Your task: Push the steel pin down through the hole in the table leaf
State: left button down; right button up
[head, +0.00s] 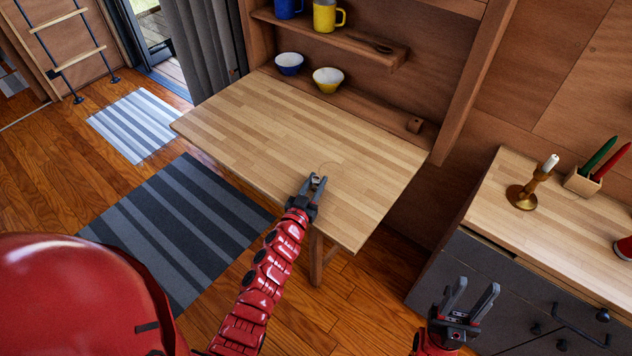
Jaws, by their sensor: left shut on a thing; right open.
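The table leaf (270,131) is a light wooden board that stands level below the wall shelves. My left gripper (316,183) is over its front right part, shut on a small steel-coloured piece, which looks like the steel pin (317,180). My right gripper (474,293) is open and empty, low in front of the grey cabinet, apart from the leaf.
Blue and white bowl (289,64) and yellow bowl (328,80) stand behind the leaf. The counter (480,215) at the right holds a brass candlestick (523,196) and a wooden box (581,182) with candles. A leg (316,258) stands under the leaf's front. The leaf's left is clear.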

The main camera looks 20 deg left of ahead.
pick_arm(q)
jog(key=shift+f, duration=0.35)
jog(key=c, duration=0.5)
grip_release()
jog(key=shift+s, duration=0.1)
jog(key=s+b, duration=0.1)
jog(key=s, duration=0.4)
jog(key=s+a+b, duration=0.1)
jog(key=s, duration=1.1)
jog(key=shift+s+a+b, duration=0.1)
jog(key=shift+a+b, duration=0.15)
jog(key=shift+b, duration=0.15)
